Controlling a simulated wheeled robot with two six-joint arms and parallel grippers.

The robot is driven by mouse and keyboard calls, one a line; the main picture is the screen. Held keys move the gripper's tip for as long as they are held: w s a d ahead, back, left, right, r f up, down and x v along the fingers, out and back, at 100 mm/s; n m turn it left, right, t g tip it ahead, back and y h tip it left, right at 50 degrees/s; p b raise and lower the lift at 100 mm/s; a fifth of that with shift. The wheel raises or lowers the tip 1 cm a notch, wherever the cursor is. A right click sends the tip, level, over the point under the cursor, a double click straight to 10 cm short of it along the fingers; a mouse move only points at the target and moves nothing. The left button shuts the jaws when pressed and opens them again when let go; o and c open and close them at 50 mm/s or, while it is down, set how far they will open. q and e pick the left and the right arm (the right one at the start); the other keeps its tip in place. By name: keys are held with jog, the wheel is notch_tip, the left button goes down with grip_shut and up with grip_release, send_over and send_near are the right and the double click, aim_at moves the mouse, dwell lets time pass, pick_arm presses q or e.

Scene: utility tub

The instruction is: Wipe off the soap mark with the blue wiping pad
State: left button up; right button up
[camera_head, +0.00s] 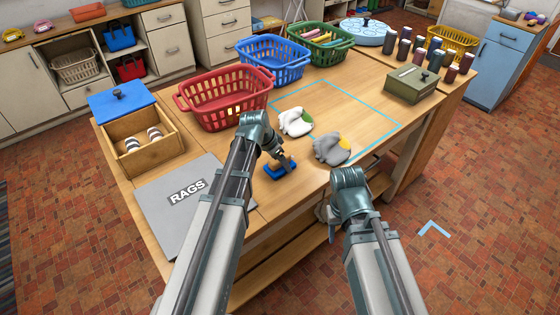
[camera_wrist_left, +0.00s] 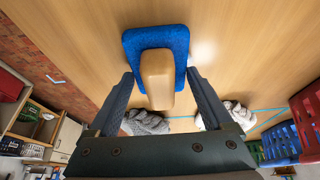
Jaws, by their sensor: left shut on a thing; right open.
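The blue wiping pad (camera_head: 283,172) has a wooden handle and rests on or just above the wooden table near its front edge. My left gripper (camera_head: 277,157) is shut on the pad's handle. In the left wrist view the wooden handle (camera_wrist_left: 157,75) stands between the fingers, with the blue pad (camera_wrist_left: 180,38) beyond it. My right gripper (camera_head: 323,213) is open and empty by the table's front edge.
A grey RAGS mat (camera_head: 160,205) lies left. A wooden box (camera_head: 127,158), red basket (camera_head: 222,100) and blue basket (camera_head: 272,65) stand behind. A green box (camera_head: 411,84) stands right.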

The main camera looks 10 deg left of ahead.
aim_at(287, 155)
pick_arm(q)
jog(key=shift+w+a, duration=0.6)
jog(key=shift+a, duration=0.2)
jog(key=shift+w+a, duration=0.6)
jog(key=shift+a, duration=0.15)
jog(key=shift+w+d, duration=1)
jog(key=shift+w, duration=0.25)
jog(key=shift+s+d, duration=0.1)
jog(key=shift+d, duration=0.05)
jog(key=shift+s+d, duration=0.6)
jog(key=shift+d, duration=0.2)
jog(key=shift+s+d, duration=0.55)
jog(key=shift+d, duration=0.2)
jog(key=shift+f, duration=0.1)
jog(key=shift+w+a, duration=0.65)
jog(key=shift+a, duration=0.2)
jog(key=shift+w+a, duration=0.65)
jog(key=shift+a, duration=0.2)
